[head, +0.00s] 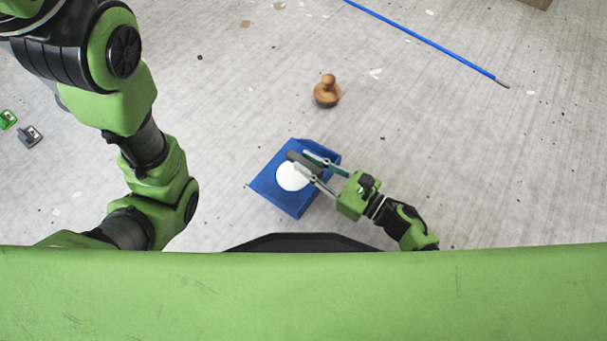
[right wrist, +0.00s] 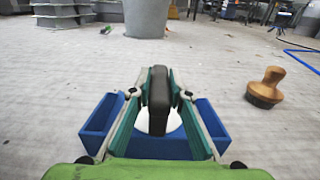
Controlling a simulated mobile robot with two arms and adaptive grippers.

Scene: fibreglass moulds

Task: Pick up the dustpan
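The blue dustpan (head: 296,207) lies on the floor in front of me, with a dark handle (head: 303,161) standing over it. A white round patch (head: 289,178) shows in its middle. My right gripper (head: 312,165) is open, with one finger on each side of the handle. In the right wrist view the dark handle (right wrist: 158,100) sits between the teal finger pads, with small gaps beside it. Blue sides of the dustpan (right wrist: 212,124) show outside both fingers. My left arm is at the left of the head view; its gripper is out of frame.
A wooden-topped brush (head: 327,91) stands on the floor beyond the dustpan. A blue pole (head: 425,40) lies at the upper right. Small green (head: 8,119) and grey (head: 30,136) items lie far left. A grey bin (right wrist: 146,17) stands ahead. Floor around the dustpan is mostly clear.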

